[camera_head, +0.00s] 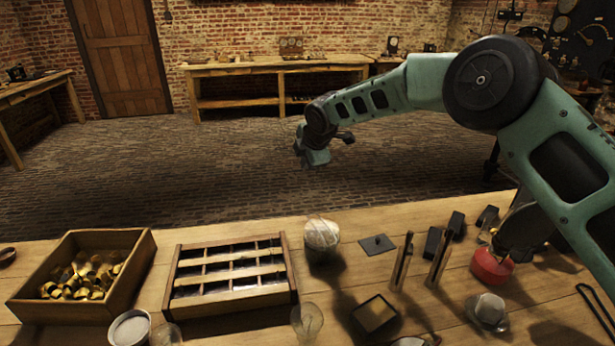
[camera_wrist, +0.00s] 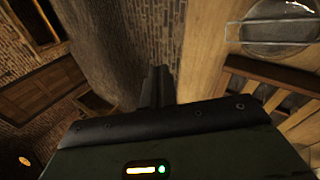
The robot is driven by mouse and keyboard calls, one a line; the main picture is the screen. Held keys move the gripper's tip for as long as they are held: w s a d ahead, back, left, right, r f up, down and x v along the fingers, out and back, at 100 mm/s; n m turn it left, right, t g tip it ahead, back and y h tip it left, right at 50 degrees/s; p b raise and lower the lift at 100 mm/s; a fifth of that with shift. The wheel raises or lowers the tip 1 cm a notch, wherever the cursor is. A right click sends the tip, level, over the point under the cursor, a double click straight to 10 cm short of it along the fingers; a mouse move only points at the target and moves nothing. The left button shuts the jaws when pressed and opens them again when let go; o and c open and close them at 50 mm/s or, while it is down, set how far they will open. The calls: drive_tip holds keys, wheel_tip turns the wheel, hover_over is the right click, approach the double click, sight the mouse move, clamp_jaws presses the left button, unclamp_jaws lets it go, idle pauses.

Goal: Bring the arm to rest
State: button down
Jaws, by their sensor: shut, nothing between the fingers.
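My arm reaches from the right across the head view, bent at a high elbow. My gripper (camera_head: 314,157) hangs in the air over the stone floor, beyond the table's far edge and above the level of the jar. In the wrist view its dark fingers (camera_wrist: 160,75) are together, with nothing seen between them. The gripper touches nothing that I can see. Its fingertips are small and hard to make out in the head view.
The wooden table (camera_head: 240,330) holds a box of brass pieces (camera_head: 143,262), a divided tray (camera_head: 293,290), a covered jar (camera_head: 322,240), upright wooden pieces (camera_head: 401,262) and a red object (camera_head: 491,267). The floor (camera_head: 200,185) beyond is clear. A workbench (camera_head: 235,70) stands far back.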

drive_tip(key=s+d+r+m+g, duration=0.1)
drive_tip(key=s+r+m+g, duration=0.2)
drive_tip(key=s, duration=1)
drive_tip(key=s+d+r+m+g, duration=0.1)
drive_tip(key=s+r+m, duration=0.35)
drive_tip(key=s, duration=0.85)
drive_tip(key=s+d+m, duration=0.2)
drive_tip(key=s+d, duration=0.2)
drive_tip(key=s, duration=0.4)
drive_tip(key=s+d+f+m+g+h, duration=0.1)
drive_tip(key=s+d+m, duration=0.2)
drive_tip(key=s, duration=0.6)
drive_tip(key=s+d+f+m+g+h, duration=0.1)
drive_tip(key=s+d+m, duration=0.2)
drive_tip(key=s+d, duration=0.4)
drive_tip(key=shift+s+d, duration=0.25)
drive_tip(key=shift+s, duration=0.7)
